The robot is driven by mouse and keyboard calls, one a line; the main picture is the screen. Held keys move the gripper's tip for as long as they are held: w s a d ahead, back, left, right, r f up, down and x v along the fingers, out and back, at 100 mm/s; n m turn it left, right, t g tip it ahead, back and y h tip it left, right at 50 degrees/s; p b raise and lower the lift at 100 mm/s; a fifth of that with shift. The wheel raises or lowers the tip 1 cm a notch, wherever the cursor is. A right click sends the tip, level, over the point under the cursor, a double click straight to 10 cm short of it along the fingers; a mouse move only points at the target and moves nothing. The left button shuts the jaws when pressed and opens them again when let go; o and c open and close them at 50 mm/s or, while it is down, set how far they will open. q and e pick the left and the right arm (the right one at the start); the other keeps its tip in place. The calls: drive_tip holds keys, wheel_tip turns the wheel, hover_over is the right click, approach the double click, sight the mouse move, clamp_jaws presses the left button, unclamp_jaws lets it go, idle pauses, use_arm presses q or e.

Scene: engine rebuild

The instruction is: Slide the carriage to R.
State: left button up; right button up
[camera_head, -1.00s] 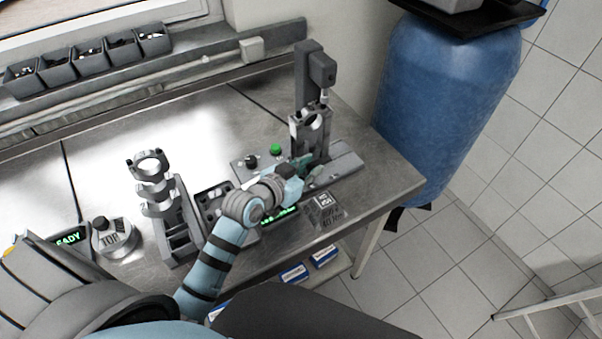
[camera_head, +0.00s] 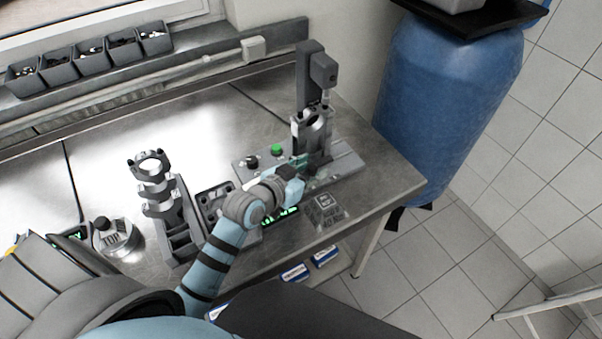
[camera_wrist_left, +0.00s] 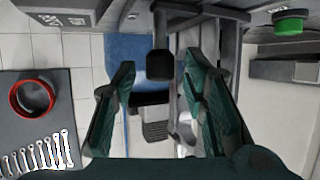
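The carriage (camera_head: 321,142), a dark upright block with a light ring-like top, sits on the rail of the press station (camera_head: 345,163) at the right of the bench. My left gripper (camera_head: 310,166) is at the near side of the carriage, low over the rail. In the left wrist view its two dark green fingers (camera_wrist_left: 160,85) are spread, and a black knob (camera_wrist_left: 160,65) shows between them with gaps on both sides. Whether a finger touches the carriage is hidden. The R mark cannot be made out. My right gripper is not in view.
A green button (camera_head: 277,149) and a black knob stand left of the carriage. A stand with clamp rings (camera_head: 152,180) and a round gauge (camera_head: 117,238) are farther left. A blue drum (camera_head: 440,105) stands beyond the bench's right edge. A small plate (camera_head: 326,209) lies near the front edge.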

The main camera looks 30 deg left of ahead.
use_arm(q)
drive_tip(key=v, duration=1)
drive_tip(key=shift+s+a+r, duration=0.1)
drive_tip(key=shift+s+a, duration=0.1)
drive_tip(key=shift+s, duration=0.15)
drive_tip(key=shift+w, duration=0.1)
